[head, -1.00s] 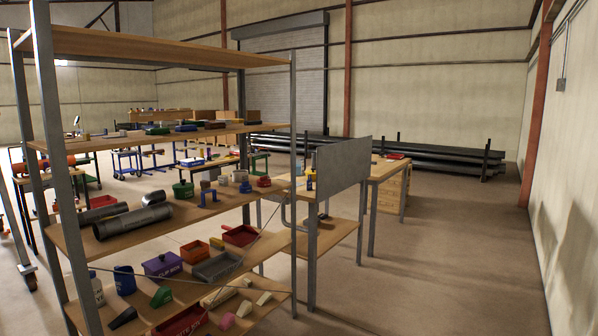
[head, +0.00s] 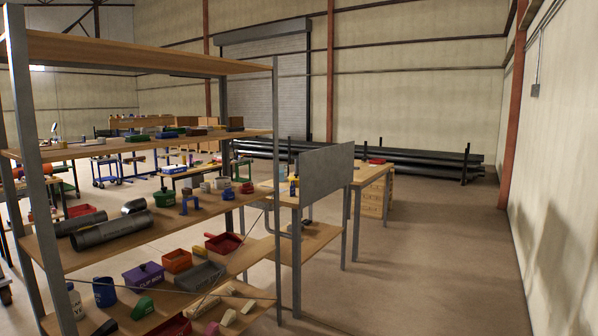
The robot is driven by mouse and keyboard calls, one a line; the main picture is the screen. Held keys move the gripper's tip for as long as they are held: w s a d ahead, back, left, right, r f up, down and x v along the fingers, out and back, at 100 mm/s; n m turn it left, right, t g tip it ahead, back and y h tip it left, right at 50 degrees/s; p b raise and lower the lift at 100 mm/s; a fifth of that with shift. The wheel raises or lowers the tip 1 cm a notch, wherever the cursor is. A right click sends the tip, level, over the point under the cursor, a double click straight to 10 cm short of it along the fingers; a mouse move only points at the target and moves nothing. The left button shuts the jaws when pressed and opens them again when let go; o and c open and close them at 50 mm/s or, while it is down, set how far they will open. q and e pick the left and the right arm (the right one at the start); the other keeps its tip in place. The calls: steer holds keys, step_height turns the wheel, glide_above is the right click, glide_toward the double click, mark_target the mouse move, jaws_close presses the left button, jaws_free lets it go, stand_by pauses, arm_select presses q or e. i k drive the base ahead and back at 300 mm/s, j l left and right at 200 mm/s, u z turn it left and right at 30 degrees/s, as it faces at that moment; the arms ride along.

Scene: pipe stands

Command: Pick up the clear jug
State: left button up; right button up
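I cannot make out a clear jug in the head view. A shelf rack (head: 150,58) with wooden boards fills the left side and holds many small items. On its lower board are a pale bottle (head: 74,302) at the left, a blue mug (head: 104,292) and a purple box (head: 144,276). The items on the far tables are too small to tell. Neither of my grippers is in view.
A workbench (head: 371,177) with a grey upright panel (head: 325,172) stands beyond the rack. Long dark pipes (head: 400,160) lie on a stand at the back. The floor (head: 430,260) on the right is clear up to the wall (head: 560,180).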

mark_target(284, 169)
steer(key=i+l+z, duration=0.3)
steer(key=i, duration=0.4)
steer(key=i+z, duration=0.3)
steer(key=i, duration=2.55)
